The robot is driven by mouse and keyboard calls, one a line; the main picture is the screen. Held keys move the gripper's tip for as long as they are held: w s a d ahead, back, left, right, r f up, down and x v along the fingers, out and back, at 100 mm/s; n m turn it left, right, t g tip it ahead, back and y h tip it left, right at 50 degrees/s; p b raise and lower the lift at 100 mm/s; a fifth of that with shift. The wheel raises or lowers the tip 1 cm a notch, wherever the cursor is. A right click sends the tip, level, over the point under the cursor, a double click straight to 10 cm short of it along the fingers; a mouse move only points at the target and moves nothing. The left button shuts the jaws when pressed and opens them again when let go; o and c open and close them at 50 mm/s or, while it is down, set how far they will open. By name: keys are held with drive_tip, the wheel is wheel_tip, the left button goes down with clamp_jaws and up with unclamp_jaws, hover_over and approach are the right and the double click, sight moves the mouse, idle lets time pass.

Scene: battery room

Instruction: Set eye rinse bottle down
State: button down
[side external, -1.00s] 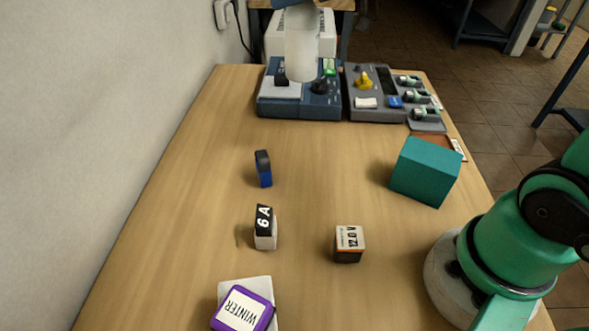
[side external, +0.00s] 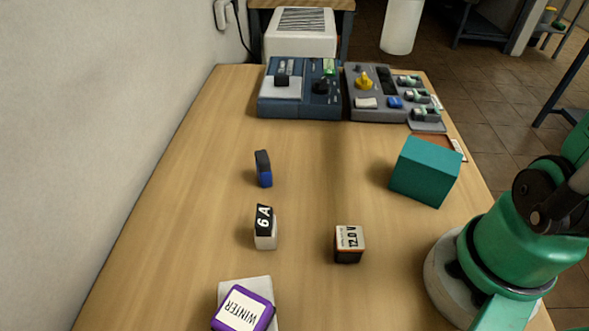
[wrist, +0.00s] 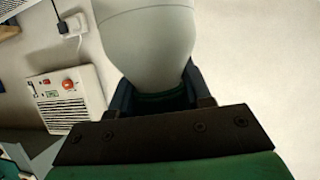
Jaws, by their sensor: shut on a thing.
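The eye rinse bottle, a whitish bottle, shows at the top of the side external view (side external: 402,27), its upper part cut off by the frame. It hangs upright in the air and appears against the floor behind the grey panel. In the wrist view the bottle (wrist: 148,40) fills the upper middle. My gripper (wrist: 160,97) is shut around its narrowing, green-ringed end there. The fingers are mostly hidden behind the bottle and the dark bracket. In the side external view my gripper is out of frame.
A teal box (side external: 425,172) stands at the table's right, partly hiding a brown pad (side external: 432,142). A blue device (side external: 300,108) and grey panel (side external: 378,113) sit at the far end.

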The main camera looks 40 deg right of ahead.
wheel_tip(320, 180, down, 19)
drive_tip(key=shift+f, duration=0.2)
idle(0.4)
drive_tip(key=shift+f, duration=0.15)
drive_tip(key=shift+c, duration=1.9)
unclamp_jaws()
drive_tip(key=v, duration=0.7)
drive_tip(key=shift+s+r, duration=0.25)
drive_tip(key=shift+r, duration=0.05)
drive_tip(key=shift+d, duration=0.15)
